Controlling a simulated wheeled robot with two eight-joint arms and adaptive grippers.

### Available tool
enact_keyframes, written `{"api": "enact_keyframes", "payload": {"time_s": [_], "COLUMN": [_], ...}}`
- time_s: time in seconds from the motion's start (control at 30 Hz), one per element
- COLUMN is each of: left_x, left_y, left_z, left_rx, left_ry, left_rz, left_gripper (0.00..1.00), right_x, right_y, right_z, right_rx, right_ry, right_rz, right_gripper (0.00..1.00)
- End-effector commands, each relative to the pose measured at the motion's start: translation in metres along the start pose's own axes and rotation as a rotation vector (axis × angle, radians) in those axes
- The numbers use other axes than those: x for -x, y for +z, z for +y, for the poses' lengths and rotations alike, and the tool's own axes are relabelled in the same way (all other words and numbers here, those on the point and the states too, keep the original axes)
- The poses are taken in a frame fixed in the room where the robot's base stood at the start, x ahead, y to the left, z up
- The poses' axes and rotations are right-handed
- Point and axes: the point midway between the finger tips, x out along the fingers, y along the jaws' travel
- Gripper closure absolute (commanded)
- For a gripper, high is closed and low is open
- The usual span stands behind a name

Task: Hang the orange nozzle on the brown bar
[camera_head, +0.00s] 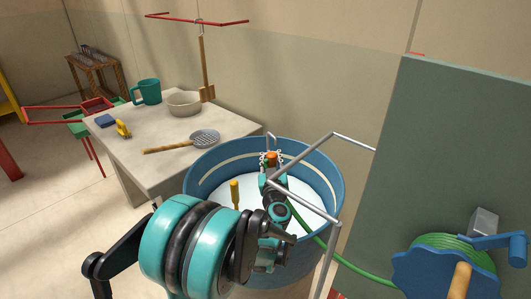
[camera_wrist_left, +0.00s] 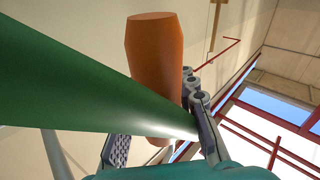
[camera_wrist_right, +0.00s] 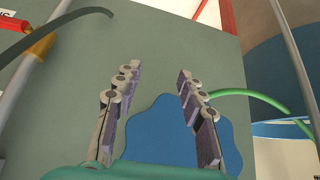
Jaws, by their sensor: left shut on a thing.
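The orange nozzle (camera_head: 271,158) is held by my left gripper (camera_head: 272,165), above the blue tub. In the left wrist view the nozzle (camera_wrist_left: 154,65) stands between the fingers, and a thick green hose (camera_wrist_left: 80,85) crosses in front of it, hiding part of the grip.
The blue tub (camera_head: 340,193) has a white inside and a bent grey metal rod (camera_head: 318,208) over it. The green panel (camera_head: 420,150) with the blue hose reel (camera_head: 440,275) fills the right. The table (camera_head: 165,178) holds a mug, a bowl and a strainer (camera_head: 205,138).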

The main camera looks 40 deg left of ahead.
Motion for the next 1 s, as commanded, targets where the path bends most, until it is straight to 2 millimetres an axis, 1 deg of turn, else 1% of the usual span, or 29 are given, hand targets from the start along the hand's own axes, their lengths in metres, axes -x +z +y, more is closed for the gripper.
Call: {"api": "enact_keyframes", "payload": {"time_s": [0.1, 1.0], "left_x": [0.007, 0.06], "left_y": [0.0, 0.004], "left_z": [0.008, 0.062], "left_rx": [0.001, 0.001], "left_ry": [0.003, 0.002], "left_rz": [0.0, -0.001], "left_gripper": [1.0, 1.0], "right_x": [0.001, 0.004], "right_y": [-0.001, -0.003], "right_z": [0.0, 0.0], "right_rx": [0.0, 0.0], "right_ry": [0.0, 0.0], "right_rz": [0.0, 0.0], "right_gripper": [0.6, 0.6]}}
